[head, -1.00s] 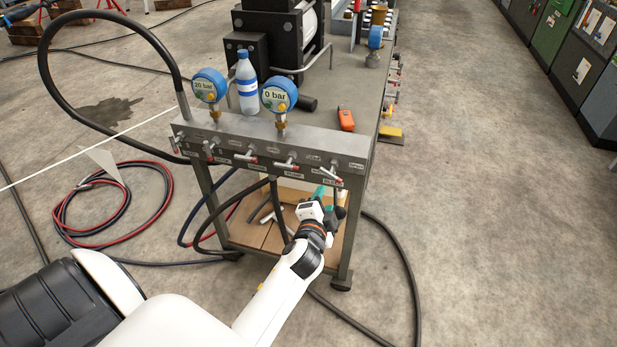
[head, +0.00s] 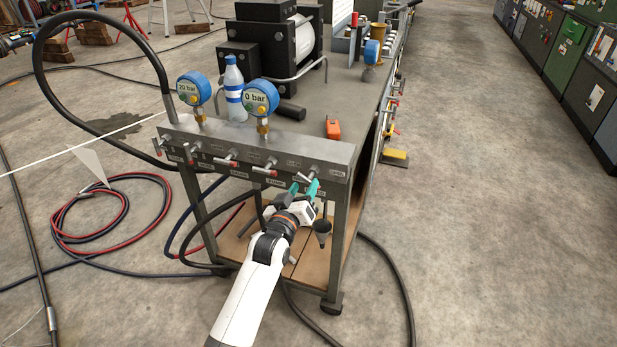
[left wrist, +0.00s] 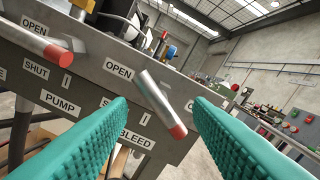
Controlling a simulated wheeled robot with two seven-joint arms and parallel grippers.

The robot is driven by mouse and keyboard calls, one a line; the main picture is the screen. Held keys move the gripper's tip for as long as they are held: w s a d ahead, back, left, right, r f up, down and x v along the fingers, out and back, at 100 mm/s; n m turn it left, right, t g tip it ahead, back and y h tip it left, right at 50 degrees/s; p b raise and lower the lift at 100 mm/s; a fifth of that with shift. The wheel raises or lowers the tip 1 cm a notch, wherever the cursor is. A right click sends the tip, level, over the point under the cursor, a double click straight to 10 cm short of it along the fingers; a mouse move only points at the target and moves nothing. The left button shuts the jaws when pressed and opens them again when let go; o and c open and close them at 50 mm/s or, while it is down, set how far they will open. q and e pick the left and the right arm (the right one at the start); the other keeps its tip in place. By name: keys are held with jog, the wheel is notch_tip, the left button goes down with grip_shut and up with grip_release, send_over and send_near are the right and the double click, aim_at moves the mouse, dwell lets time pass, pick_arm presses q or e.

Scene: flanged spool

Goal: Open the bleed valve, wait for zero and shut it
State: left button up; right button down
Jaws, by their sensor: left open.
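The bleed valve lever (left wrist: 157,98), a grey metal bar with a red tip, is on the front of the grey manifold (head: 240,146). In the left wrist view it slants down to the right, above the BLEED label (left wrist: 136,138) and beside an OPEN label (left wrist: 118,70). My left gripper (head: 303,187) is open, its teal fingers either side of the lever; I see no contact. A SHUT label is mostly hidden by a finger. The right gauge (head: 260,97) reads 0 bar; the left gauge (head: 193,88) appears to read 20 bar. My right gripper is not in view.
The red-tipped pump lever (left wrist: 40,41) is left of the bleed lever. A bottle (head: 235,90) and an orange device (head: 333,129) stand on the bench behind the manifold. Hoses (head: 95,215) lie on the floor at left. The floor at right is clear.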

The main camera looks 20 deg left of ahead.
aim_at(307, 183)
pick_arm(q)
jog(key=shift+w+d, duration=0.1)
jog(key=shift+w, duration=2.7)
jog(key=shift+c, duration=0.4)
